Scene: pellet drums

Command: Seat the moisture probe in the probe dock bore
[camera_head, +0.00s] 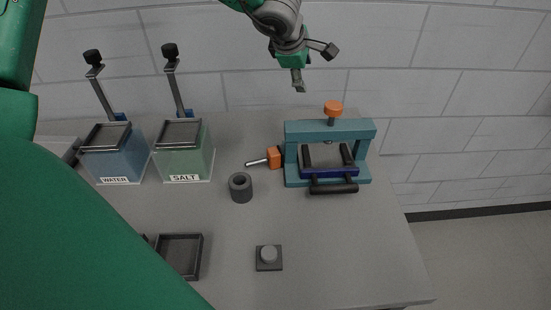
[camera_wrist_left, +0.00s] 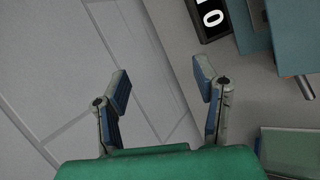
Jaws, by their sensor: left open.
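The moisture probe appears to be the orange-handled piece with a thin metal tip (camera_head: 273,157), lying against the left side of the teal press frame. A dark grey round block with a hole in its top (camera_head: 240,187) stands just left of it and looks like the probe dock; its bore looks empty. My left gripper (camera_head: 315,68) is open and empty at the top, against the wall behind the table, apart from both. The left wrist view shows its two spread fingers (camera_wrist_left: 163,82) with nothing between them. My right gripper is not in view.
The teal press (camera_head: 329,129) with an orange knob holds a blue tray. WATER (camera_head: 113,155) and SALT (camera_head: 184,152) bins stand at the back left. A dark shallow tray (camera_head: 180,256) and a small square base with a knob (camera_head: 268,257) lie in front. The right front table is clear.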

